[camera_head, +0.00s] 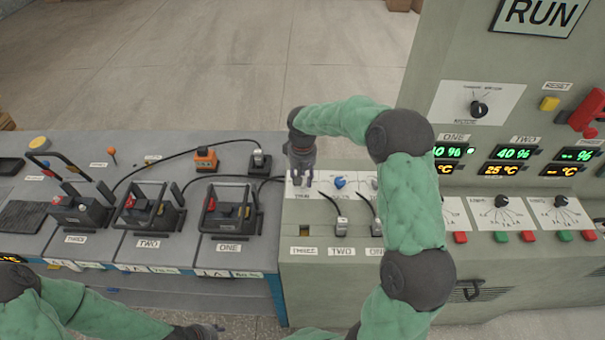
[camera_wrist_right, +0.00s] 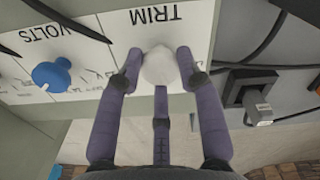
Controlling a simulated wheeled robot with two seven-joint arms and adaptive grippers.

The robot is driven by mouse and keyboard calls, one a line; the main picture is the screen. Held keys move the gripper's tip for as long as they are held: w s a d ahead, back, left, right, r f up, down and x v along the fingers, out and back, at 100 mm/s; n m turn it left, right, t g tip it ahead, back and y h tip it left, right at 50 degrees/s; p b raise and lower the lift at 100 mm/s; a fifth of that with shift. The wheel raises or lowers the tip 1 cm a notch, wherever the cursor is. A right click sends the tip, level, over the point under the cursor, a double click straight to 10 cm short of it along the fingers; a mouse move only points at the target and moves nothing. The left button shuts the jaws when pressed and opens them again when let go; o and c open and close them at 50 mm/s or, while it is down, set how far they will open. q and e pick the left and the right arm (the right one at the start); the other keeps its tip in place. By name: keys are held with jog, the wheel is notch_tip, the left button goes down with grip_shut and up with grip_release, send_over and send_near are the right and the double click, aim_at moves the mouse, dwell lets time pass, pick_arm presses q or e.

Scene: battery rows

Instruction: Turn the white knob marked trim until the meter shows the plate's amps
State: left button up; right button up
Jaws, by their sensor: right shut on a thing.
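The white trim knob (camera_wrist_right: 160,66) sits on a white panel marked TRIM in the right wrist view. My right gripper (camera_wrist_right: 158,72) is shut on it, with purple fingers on both sides and a third finger below. In the head view my right gripper (camera_head: 302,180) reaches down to the console's left end and mostly hides the knob. My left gripper (camera_head: 205,330) is low at the bottom edge, apart from everything; its fingers are unclear. Plates along the bench front (camera_head: 213,273) bear small print, one reading like "1 A". I cannot make out an amps meter.
A blue knob marked VOLTS (camera_head: 340,182) is just right of the trim knob, also in the right wrist view (camera_wrist_right: 52,75). Plugs with cables (camera_head: 341,221) stand in front.

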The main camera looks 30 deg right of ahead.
jog(key=o, duration=1.1)
jog(key=shift+o, duration=0.2)
notch_tip(320, 180, up, 12)
jog(key=shift+f, duration=0.1)
dwell(0.3)
